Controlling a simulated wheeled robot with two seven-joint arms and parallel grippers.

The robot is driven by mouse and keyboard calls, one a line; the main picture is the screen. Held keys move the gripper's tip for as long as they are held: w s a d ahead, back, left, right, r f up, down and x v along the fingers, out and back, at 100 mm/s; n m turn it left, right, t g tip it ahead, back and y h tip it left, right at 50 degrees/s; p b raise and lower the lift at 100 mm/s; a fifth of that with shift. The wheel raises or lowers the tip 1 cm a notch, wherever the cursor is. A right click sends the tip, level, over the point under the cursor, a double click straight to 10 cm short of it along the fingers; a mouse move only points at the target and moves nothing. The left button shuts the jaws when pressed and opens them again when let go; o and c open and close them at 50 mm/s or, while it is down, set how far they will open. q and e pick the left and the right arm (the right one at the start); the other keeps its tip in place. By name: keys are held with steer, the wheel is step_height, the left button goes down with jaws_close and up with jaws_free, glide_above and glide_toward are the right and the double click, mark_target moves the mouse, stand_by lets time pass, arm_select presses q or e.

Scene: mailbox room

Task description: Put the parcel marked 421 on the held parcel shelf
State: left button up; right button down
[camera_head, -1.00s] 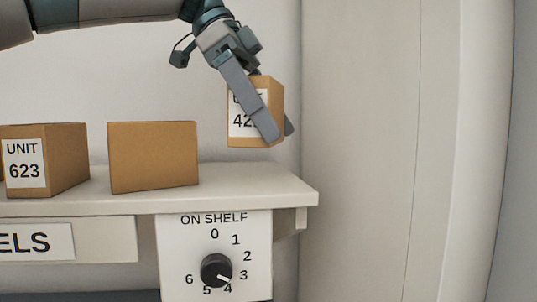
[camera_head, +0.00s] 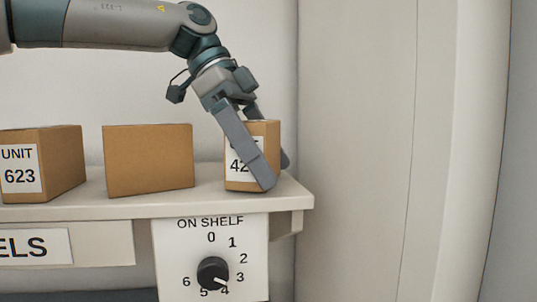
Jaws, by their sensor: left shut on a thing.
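The parcel (camera_head: 236,183) is a small brown box with a white label. The label reads "42", and the rest is hidden behind a finger. It is at the right end of the white shelf (camera_head: 120,207), upright, with its base at the shelf top. I cannot tell for sure whether it rests there. My left gripper (camera_head: 275,175) reaches down from above and is shut on this parcel, one finger across its front and the other at its right side. My right gripper is not in view.
A plain brown box (camera_head: 148,160) stands left of the parcel with a gap between. A box marked UNIT 623 (camera_head: 60,160) stands further left. Below the shelf is an "ON SHELF" dial (camera_head: 212,273), its pointer between 3 and 4. A pale wall panel (camera_head: 360,150) is at the right.

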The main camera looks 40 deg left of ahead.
arm_select(q)
steer(key=shift+f, duration=0.2)
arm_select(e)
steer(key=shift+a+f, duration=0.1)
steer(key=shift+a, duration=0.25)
arm_select(q)
steer(key=o, duration=1.2)
steer(key=shift+r, duration=0.1)
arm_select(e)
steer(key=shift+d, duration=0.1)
arm_select(q)
steer(key=shift+s+a+r, duration=0.1)
steer(key=shift+a+r, duration=0.05)
steer(key=shift+r, duration=0.1)
steer(key=b+v, duration=0.2)
steer(key=v, duration=0.9)
steer(key=shift+r, duration=0.2)
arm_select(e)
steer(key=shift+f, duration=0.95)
